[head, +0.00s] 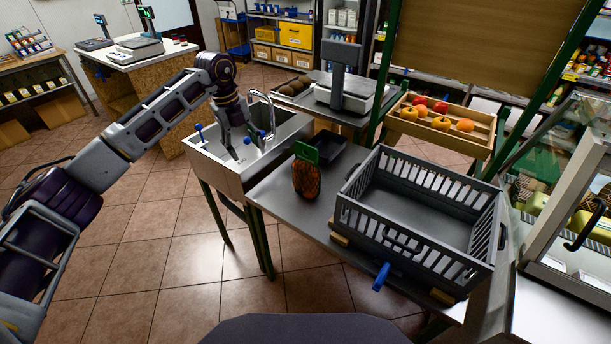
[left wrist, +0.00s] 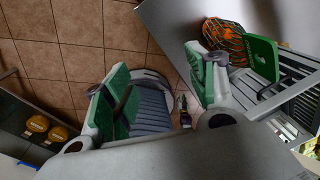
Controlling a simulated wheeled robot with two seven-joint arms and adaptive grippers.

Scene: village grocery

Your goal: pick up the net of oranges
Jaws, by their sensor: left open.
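The net of oranges (head: 306,179) stands on the grey counter, left of the grey crate, with a green label (head: 306,152) at its top. In the left wrist view, the orange net (left wrist: 224,38) and its green label (left wrist: 262,57) are at the upper right, partly behind a finger. My left gripper (head: 243,149) is over the sink, left of the net and apart from it. Its two green-padded fingers are spread wide and empty in the left wrist view (left wrist: 165,92). My right gripper does not show.
An empty slatted grey crate (head: 431,244) fills the counter right of the net. A dark tray (head: 331,143) lies behind the net. The sink (head: 220,170) with a curved tap (head: 271,108) adjoins the counter's left end. A wooden fruit box (head: 470,141) stands farther back.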

